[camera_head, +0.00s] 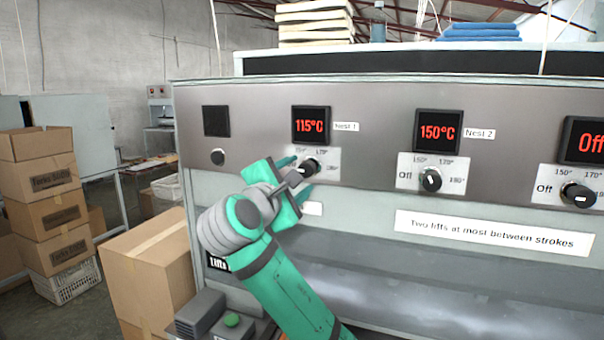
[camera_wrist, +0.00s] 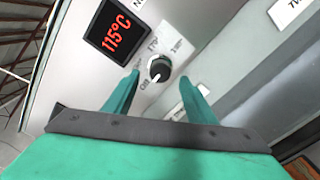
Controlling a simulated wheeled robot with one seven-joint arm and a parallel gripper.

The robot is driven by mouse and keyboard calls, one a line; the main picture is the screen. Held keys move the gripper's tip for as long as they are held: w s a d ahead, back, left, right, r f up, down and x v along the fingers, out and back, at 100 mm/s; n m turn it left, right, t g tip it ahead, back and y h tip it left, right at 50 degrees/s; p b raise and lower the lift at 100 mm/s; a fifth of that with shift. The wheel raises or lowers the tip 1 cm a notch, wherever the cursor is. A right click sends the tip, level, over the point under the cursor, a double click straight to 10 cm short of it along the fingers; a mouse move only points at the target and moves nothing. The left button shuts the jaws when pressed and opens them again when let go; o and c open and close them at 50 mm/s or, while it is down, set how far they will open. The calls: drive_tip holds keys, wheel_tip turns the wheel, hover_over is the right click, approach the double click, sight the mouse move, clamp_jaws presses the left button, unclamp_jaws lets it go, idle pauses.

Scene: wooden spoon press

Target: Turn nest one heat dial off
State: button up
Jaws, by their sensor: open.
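The nest one heat dial (camera_head: 310,167) is a black knob on a white scale plate, below a display (camera_head: 311,125) reading 115°C in red. In the wrist view the dial (camera_wrist: 159,68) shows between and just beyond my fingertips, with its white mark turned toward the "Off" lettering at lower left. My gripper (camera_head: 297,178) is open in front of the dial, with one teal finger to each side of it; it also shows in the wrist view (camera_wrist: 168,82). Both fingers look apart from the knob. In the head view, my gripper covers the plate's left part.
The nest 2 dial (camera_head: 431,180) sits to the right under a display (camera_head: 438,132) reading 150°C. A third dial (camera_head: 578,195) is under a display reading Off. A small round black knob (camera_head: 217,158) is at left. Cardboard boxes (camera_head: 150,265) stand at lower left.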

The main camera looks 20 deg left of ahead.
drive_tip(key=s, duration=0.6)
idle(0.3)
